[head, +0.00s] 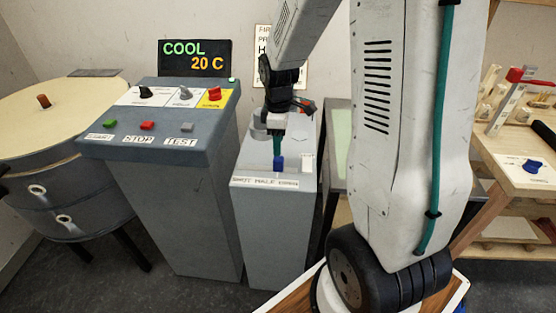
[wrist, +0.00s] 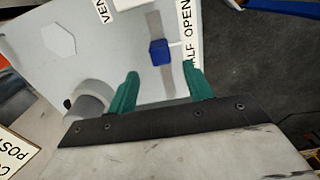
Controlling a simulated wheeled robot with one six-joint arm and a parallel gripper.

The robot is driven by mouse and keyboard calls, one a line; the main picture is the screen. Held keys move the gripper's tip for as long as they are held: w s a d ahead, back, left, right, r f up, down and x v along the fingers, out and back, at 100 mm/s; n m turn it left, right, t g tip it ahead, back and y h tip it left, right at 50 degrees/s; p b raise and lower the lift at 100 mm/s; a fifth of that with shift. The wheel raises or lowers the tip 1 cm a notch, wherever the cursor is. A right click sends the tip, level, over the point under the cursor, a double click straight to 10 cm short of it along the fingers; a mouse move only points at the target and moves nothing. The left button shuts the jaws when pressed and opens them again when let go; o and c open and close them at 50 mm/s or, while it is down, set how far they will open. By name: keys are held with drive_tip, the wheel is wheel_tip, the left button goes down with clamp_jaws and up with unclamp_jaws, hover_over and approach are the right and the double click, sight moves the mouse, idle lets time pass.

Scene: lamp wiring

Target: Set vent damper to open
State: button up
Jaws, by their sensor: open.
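The vent damper control is a blue knob (head: 279,163) on a slot on top of a grey pedestal (head: 266,225). A label (head: 265,182) reading shut, half, open runs along the front edge. My gripper (head: 278,146) is just above and behind the knob. In the wrist view my gripper's (wrist: 162,85) green fingers are apart, with the knob seen beyond the gap, not gripped.
A grey cylinder (wrist: 90,100) stands on the pedestal beside my gripper. A control console (head: 160,120) with buttons and dials stands to the left, below a display (head: 195,57) reading COOL 20 C. A wooden bench (head: 520,170) stands at the right.

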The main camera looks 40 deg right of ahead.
sight(279, 158)
wheel_tip(279, 158, down, 8)
drive_tip(key=shift+r, duration=0.1)
idle(0.4)
drive_tip(key=shift+c, duration=0.3)
drive_tip(key=c, duration=1)
clamp_jaws()
